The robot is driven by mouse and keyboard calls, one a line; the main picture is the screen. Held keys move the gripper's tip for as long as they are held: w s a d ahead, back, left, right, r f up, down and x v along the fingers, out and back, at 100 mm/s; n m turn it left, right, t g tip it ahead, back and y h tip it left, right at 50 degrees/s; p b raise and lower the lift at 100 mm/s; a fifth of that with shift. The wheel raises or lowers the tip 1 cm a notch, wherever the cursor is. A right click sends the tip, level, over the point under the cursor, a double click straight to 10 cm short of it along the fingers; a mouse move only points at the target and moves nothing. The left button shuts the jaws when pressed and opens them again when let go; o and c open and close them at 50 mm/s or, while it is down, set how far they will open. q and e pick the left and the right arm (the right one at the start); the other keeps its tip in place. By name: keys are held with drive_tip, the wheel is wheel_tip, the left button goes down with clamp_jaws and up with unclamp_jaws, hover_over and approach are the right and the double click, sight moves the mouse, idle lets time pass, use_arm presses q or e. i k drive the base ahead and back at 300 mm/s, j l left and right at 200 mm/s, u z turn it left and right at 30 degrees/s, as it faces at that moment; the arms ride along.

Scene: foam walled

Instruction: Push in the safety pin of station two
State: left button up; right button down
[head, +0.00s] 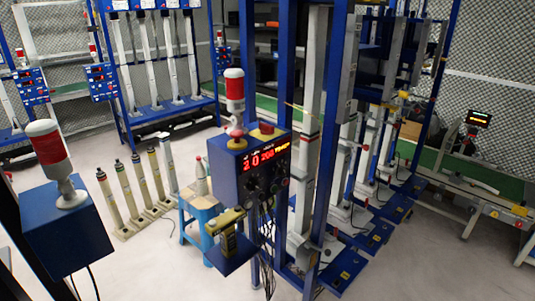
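A blue control box (228,178) with lit red digits and several knobs is mounted on a blue upright frame (288,80) in the middle. A red and white signal lamp (235,90) stands on it. Tall white columns (309,115) stand in the frame, with blue base plates (345,266) at floor level. I cannot tell which station is number two. A safety pin cannot be made out at this size. Neither of my grippers shows in the head view.
A blue box with a lamp (65,232) stands close at the left. Cylinders on stands (131,187), a blue stool (200,207) and a yellow and black tool (227,222) stand nearer the middle. A conveyor (470,186) runs at the right. Floor at the lower left centre is clear.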

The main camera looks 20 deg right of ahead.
sight(396, 126)
drive_tip(key=z, duration=1.65)
